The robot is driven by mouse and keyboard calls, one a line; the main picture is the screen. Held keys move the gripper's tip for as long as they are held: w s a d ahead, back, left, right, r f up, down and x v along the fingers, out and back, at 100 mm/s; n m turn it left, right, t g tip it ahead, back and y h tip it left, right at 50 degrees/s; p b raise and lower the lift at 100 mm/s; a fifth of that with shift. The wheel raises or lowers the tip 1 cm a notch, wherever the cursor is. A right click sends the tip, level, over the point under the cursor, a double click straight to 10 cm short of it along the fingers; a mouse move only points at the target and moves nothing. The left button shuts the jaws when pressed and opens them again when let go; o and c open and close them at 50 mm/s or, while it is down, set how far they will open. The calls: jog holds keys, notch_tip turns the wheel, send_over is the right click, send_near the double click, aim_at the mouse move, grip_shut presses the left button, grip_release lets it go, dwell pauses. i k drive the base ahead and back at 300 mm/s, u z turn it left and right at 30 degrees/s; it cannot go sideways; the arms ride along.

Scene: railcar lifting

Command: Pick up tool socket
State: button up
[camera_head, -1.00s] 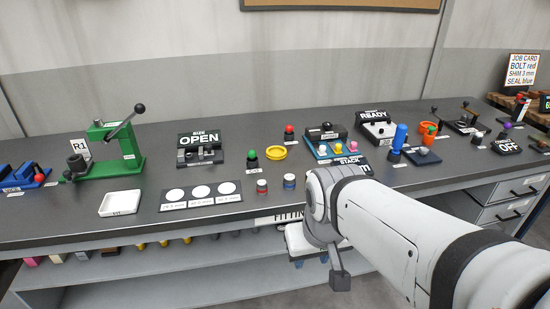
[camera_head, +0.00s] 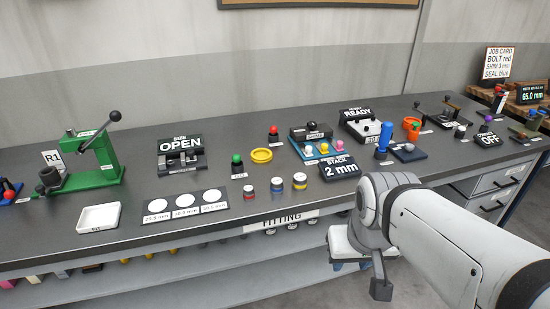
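No object that I can clearly identify as the tool socket shows, and most bench labels are too small to read. My white arm reaches in from the lower right, in front of the bench.
The grey bench (camera_head: 130,260) has a green press (camera_head: 95,165) at left, a white tray (camera_head: 99,217), an OPEN sign (camera_head: 180,144), a READY sign (camera_head: 357,114) and a 2 mm sign (camera_head: 341,169). An OFF sign (camera_head: 488,140) stands at right. A shelf runs below.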

aim_at(277, 184)
jog(key=u, duration=0.05)
jog(key=i, duration=1)
jog(key=z, duration=0.05)
